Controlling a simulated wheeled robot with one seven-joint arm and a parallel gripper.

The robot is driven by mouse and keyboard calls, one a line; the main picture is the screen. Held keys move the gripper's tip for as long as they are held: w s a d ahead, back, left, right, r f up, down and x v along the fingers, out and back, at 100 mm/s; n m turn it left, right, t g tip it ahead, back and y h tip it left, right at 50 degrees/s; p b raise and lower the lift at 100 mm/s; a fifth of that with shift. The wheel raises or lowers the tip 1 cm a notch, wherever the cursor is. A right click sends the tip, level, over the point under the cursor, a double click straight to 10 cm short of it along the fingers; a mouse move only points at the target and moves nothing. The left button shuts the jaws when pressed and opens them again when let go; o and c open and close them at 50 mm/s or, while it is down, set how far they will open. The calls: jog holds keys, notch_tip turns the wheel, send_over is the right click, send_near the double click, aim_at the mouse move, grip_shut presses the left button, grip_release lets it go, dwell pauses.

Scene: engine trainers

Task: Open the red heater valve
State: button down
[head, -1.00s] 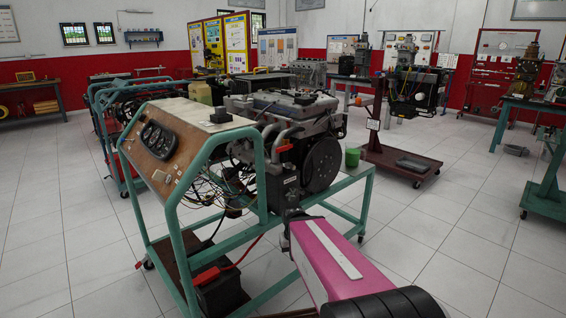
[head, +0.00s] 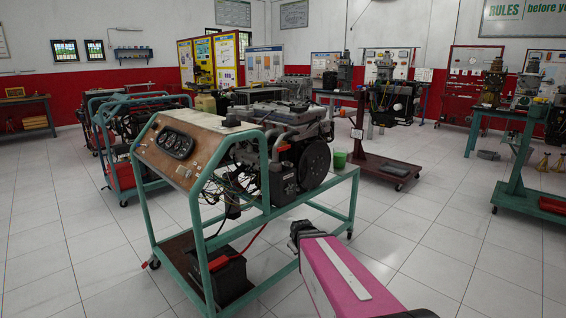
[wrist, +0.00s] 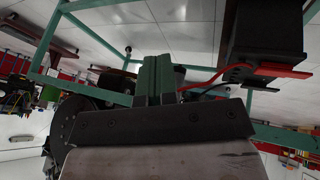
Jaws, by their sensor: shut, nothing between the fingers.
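The engine (head: 290,150) stands on a teal wheeled stand (head: 340,182) with a gauge panel at its left end. A small red-orange part (head: 284,148) among the hoses on the engine's near side may be the red heater valve; it is too small to tell its position. My gripper (head: 298,228), at the end of my pink arm, shows dark in the head view, in front of the stand and lower than the red part, apart from it. In the wrist view my gripper (wrist: 155,62) has its two green fingers together, with nothing between them. I cannot make out the valve there.
A black battery (head: 225,278) with a red cable sits on the stand's low shelf; it also shows in the wrist view (wrist: 262,40). Loose wires hang below the panel. A red wheeled stand (head: 385,165) is behind.

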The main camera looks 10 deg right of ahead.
aim_at(284, 148)
jog(key=w+d+r+n+t, duration=0.1)
jog(key=w+r+n+t, duration=0.45)
jog(key=w, duration=0.25)
jog(key=w+d+r+n+t, duration=0.2)
jog(key=w+r+n+t, duration=0.25)
jog(key=w+n, duration=0.3)
notch_tip(284, 148, up, 10)
jog(key=w+a+n+t+y, duration=0.2)
jog(key=n+t+y, duration=0.3)
jog(key=n+y, duration=1.1)
jog(key=n, duration=0.8)
jog(key=shift+a+t+y, duration=0.35)
jog(key=shift+t+y, duration=0.05)
jog(key=shift+r, duration=0.15)
jog(key=s+d+r+x, duration=0.1)
jog(key=r+x, duration=0.1)
jog(key=x, duration=1)
jog(key=shift+r, duration=0.25)
